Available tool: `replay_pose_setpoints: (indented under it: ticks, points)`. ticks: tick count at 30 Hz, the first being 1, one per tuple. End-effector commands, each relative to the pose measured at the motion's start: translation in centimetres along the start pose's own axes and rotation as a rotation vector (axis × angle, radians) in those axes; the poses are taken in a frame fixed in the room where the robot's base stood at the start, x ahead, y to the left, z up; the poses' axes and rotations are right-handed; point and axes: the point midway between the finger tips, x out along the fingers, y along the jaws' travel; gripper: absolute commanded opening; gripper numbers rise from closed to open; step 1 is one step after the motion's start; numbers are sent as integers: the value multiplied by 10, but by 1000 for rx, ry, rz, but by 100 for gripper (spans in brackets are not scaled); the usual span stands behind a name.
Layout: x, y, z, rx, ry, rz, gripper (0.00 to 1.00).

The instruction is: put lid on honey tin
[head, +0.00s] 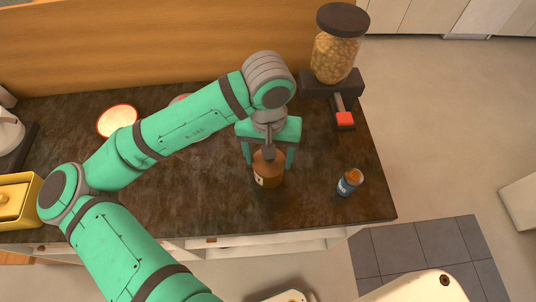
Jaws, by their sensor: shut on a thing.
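A brown tin (268,181) with a pale label stands upright on the dark counter, near its front edge; I take it for the honey tin. My gripper (268,159) points down directly over it, its two teal fingers on either side of the tin's top. A brown lid with a small knob (268,154) shows between the fingers, and the gripper is shut on it. The lid lines up with the tin's top from this view. I cannot tell whether it touches the tin or is slightly above it.
A small blue jar (347,185) stands to the right on the dark counter (210,205). A glass dispenser (336,55) with a red-ended lever is at the back right. A red-rimmed plate (117,120) and a yellow container (14,200) are at the left.

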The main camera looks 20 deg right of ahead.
Motion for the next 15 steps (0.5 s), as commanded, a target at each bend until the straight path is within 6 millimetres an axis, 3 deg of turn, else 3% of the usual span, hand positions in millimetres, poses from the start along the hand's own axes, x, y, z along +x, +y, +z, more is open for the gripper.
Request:
replay_pose_setpoints:
  ticks: [6,7,9,15]
  points:
    - [0,0,0,0,1,-1,44]
    - [0,0,0,0,1,-1,72]
    - [0,0,0,0,1,-1,88]
    - [0,0,0,0,0,-1,89]
